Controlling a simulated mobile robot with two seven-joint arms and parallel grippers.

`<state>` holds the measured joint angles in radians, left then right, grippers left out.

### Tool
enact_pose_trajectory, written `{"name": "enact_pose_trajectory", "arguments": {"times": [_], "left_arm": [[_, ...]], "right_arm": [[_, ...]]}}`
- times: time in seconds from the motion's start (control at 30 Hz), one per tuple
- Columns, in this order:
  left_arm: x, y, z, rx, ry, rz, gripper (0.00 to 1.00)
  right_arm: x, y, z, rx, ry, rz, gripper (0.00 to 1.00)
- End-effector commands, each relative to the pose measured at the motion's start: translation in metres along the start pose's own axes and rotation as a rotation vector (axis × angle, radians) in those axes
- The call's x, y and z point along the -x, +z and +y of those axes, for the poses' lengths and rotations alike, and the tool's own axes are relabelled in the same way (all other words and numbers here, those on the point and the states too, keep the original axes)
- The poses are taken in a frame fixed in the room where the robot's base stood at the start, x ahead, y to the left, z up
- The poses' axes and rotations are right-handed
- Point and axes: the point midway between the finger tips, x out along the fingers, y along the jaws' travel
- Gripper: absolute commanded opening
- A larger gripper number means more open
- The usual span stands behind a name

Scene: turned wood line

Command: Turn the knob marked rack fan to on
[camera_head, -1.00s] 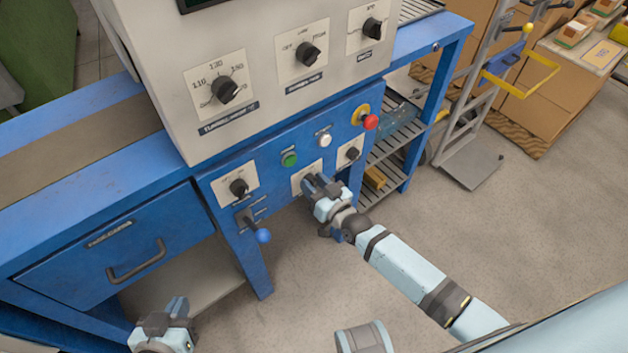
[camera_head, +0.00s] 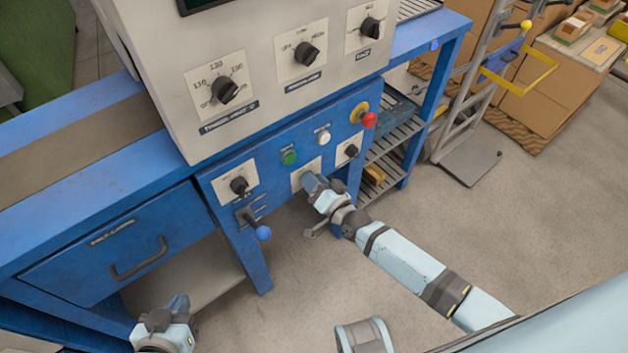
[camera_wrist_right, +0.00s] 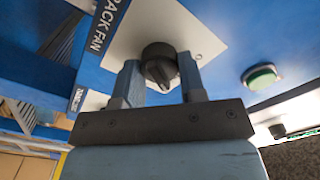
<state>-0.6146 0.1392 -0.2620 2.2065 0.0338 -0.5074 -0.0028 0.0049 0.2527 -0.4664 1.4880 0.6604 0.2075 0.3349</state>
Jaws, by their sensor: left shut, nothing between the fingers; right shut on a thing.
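The rack fan knob (camera_wrist_right: 159,64) is dark and round, on a pale plate (camera_wrist_right: 197,42) of the blue panel. A dark label reading RACK FAN (camera_wrist_right: 104,28) lies beside it in the right wrist view. My right gripper (camera_head: 314,185) is at the panel, its fingers on both sides of the knob and shut on it. The knob's ridge points toward the gripper's palm in the wrist view; its on and off marks cannot be read. In the head view the gripper hides the knob and part of its plate. My left gripper (camera_head: 165,325) is shut and empty at the bottom left.
A green button (camera_head: 289,157), a white button (camera_head: 323,137) and a red emergency knob (camera_head: 368,119) sit above on the panel. Similar knobs flank the gripper, left (camera_head: 239,185) and right (camera_head: 351,151). A blue-balled lever (camera_head: 263,232) stands lower left. Open floor lies to the right.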

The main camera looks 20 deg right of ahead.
Motion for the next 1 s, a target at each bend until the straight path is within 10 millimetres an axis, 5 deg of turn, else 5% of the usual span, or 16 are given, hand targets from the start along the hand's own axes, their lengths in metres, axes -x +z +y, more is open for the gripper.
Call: {"name": "enact_pose_trajectory", "arguments": {"times": [0.4, 0.43, 0.53, 0.83, 1.0], "left_arm": [[0.000, -0.001, 0.000, 0.000, 0.001, 0.001, 0.00], [0.000, -0.001, 0.000, 0.000, 0.001, 0.001, 0.00], [0.000, -0.001, 0.000, 0.000, 0.001, 0.001, 0.00], [0.000, -0.001, 0.000, 0.000, 0.000, 0.001, 0.00], [0.002, -0.004, 0.000, -0.002, -0.002, 0.000, 0.00]], "right_arm": [[0.000, 0.000, 0.000, -0.009, 0.001, -0.001, 0.14], [0.000, 0.000, 0.000, -0.009, 0.001, -0.001, 0.44], [0.000, 0.000, 0.000, -0.008, 0.001, 0.000, 0.63], [0.003, 0.000, 0.000, -0.007, 0.001, -0.001, 0.63], [0.023, 0.000, 0.000, -0.008, 0.002, -0.003, 0.63]]}}
